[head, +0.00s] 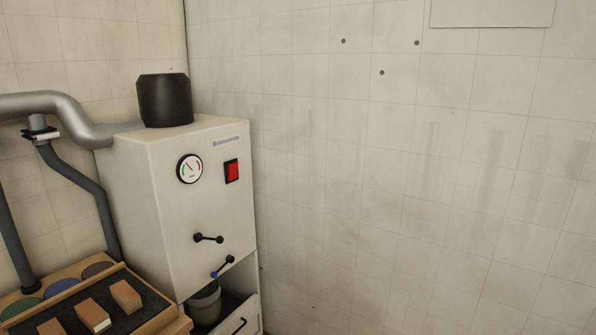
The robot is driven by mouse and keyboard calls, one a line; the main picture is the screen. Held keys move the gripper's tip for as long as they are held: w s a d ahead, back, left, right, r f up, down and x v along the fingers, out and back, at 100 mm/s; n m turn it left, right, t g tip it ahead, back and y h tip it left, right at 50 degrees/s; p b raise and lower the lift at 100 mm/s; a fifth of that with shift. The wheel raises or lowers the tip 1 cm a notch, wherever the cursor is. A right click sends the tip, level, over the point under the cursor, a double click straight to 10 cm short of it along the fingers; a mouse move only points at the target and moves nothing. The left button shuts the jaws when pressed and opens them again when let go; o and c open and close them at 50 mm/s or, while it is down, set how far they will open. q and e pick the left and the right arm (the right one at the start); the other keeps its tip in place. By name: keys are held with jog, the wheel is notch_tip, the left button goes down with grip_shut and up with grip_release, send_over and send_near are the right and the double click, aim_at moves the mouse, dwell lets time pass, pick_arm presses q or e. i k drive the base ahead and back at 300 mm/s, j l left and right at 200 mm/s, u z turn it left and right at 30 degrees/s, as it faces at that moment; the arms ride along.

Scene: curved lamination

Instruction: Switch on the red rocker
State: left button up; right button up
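The red rocker (232,171) sits in a black frame on the upper right of the front of a white cabinet (190,269). Its on or off position cannot be told from here. A round gauge (190,168) with green and red marks is to its left. Neither of my grippers is in view.
Two dark levers, one upper (208,238) and one lower (223,266), stick out below the rocker. A black cylinder (165,100) stands on top. A grey pipe (62,104) meets the left side. A tray (172,317) with blocks is at lower left. The right side shows bare wall.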

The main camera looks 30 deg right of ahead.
aim_at(232, 169)
jog(key=z, duration=0.45)
jog(key=i+l+u, duration=0.15)
jog(key=i+l, duration=0.2)
jog(key=i+l+u, duration=0.2)
jog(key=i+l, duration=0.2)
jog(key=i, duration=0.15)
jog(key=i+l+u, duration=0.15)
jog(key=i+l, duration=0.25)
jog(key=i+l+u, duration=0.2)
jog(key=i+l, duration=0.15)
jog(key=l, duration=0.15)
jog(key=i+l+u, duration=0.15)
jog(key=i+l, duration=0.2)
jog(key=l, duration=0.2)
